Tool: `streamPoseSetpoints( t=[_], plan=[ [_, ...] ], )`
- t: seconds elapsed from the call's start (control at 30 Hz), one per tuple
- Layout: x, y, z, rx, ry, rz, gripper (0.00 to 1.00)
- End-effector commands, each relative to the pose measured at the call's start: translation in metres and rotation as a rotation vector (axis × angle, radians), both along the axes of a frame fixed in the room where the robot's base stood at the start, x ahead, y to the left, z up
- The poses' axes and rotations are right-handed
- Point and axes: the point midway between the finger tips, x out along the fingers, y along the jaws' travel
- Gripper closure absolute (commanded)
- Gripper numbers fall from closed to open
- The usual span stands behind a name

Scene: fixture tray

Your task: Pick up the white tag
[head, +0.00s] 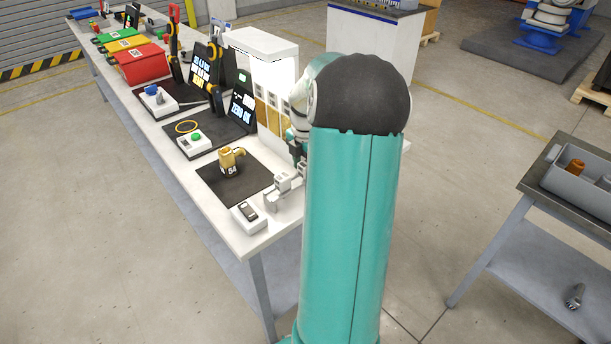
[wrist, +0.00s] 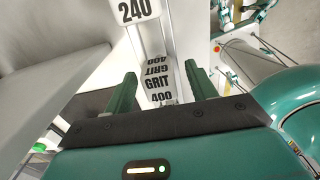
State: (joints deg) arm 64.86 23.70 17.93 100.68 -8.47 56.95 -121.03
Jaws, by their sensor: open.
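A white tag (wrist: 158,82) lettered "GRIT 400" shows in the wrist view, between my two green fingers, with the lettering on two of its faces. My gripper (wrist: 160,72) is open around it; I cannot tell whether either finger touches it. A second white tag (wrist: 138,12) marked "240" is beyond it at the top edge. In the head view my gripper (head: 299,158) is near the right edge of the bench, mostly hidden by my own arm. The "GRIT 400" tag cannot be made out there.
The white bench (head: 255,238) carries a brass fitting (head: 230,160) with a small "54" label on a dark mat. A switch box (head: 248,215) sits at the near corner. A white rack (head: 262,42) stands behind my gripper.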

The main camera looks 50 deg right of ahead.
Motion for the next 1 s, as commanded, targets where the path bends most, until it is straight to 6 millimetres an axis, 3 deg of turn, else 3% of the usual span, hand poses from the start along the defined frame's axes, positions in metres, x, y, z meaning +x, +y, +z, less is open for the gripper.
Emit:
streamPoseSetpoints(
  t=[0.17, 0.4, 0.77, 1.0],
  plan=[
    [0.0, 0.0, 0.0, 0.0, 0.0, 0.0, 0.44],
    [0.0, 0.0, 0.0, 0.0, 0.0, 0.0, 0.91],
    [0.0, 0.0, 0.003, -0.001, -0.001, 0.0, 0.92],
    [0.001, 0.0, 0.027, -0.004, -0.001, 0.0, 0.92]
  ],
)
